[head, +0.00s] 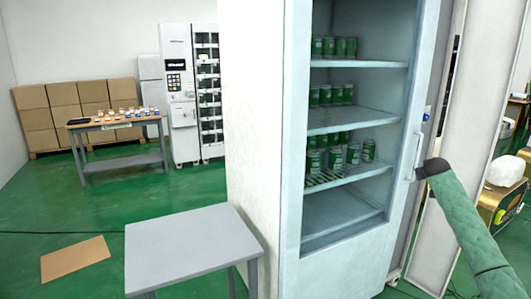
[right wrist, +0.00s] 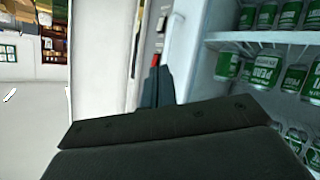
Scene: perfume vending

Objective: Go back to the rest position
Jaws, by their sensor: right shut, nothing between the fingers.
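My right gripper (head: 425,169) is a dark shape at the end of my green-sleeved arm, on the right of the head view. It is beside the lower end of the vertical handle (head: 417,157) on the tall white display cooler (head: 265,130); I cannot tell whether they touch. In the right wrist view the dark gripper (right wrist: 157,90) fills the lower middle. It is shut and holds nothing. Green cans (right wrist: 265,70) on the cooler's shelves show to its right. My left gripper is in neither view.
A grey table (head: 185,240) stands left of the cooler, and a cardboard sheet (head: 75,258) lies on the green floor. A far table (head: 115,124) holds small items, near stacked boxes (head: 62,95) and a vending machine (head: 180,85). Clear floor lies between the tables.

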